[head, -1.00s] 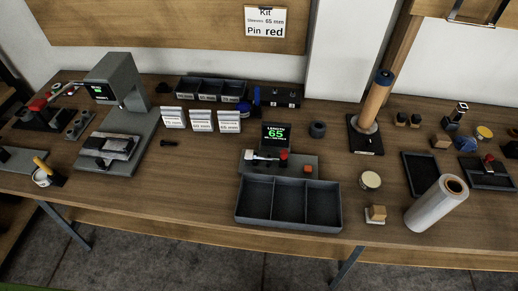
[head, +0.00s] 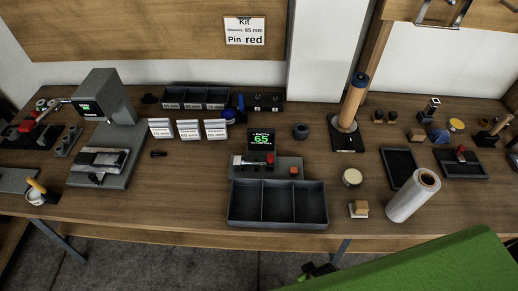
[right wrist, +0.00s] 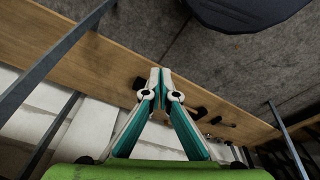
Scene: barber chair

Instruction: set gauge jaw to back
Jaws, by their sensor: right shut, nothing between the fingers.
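The length gauge stands mid-bench in the head view, with a dark display (head: 262,143) reading a green 65. On its grey base (head: 285,164) are a small pale part at the left, a red knob (head: 270,160) beside it and an orange-red block (head: 294,170) at the right. I cannot tell which small part is the jaw. My right gripper shows in the right wrist view (right wrist: 160,74), shut and empty, its tips close together. In the head view only my green arm link and a dark bit of that arm show, below the bench front, apart from the gauge. My left gripper is out of view.
A three-part tray (head: 278,221) sits directly in front of the gauge. A pale roll (head: 410,200) and a wooden block on a white pad (head: 359,209) are to its right. Label cards (head: 188,129) and a grey press (head: 105,95) stand left. Bare bench lies left of the tray.

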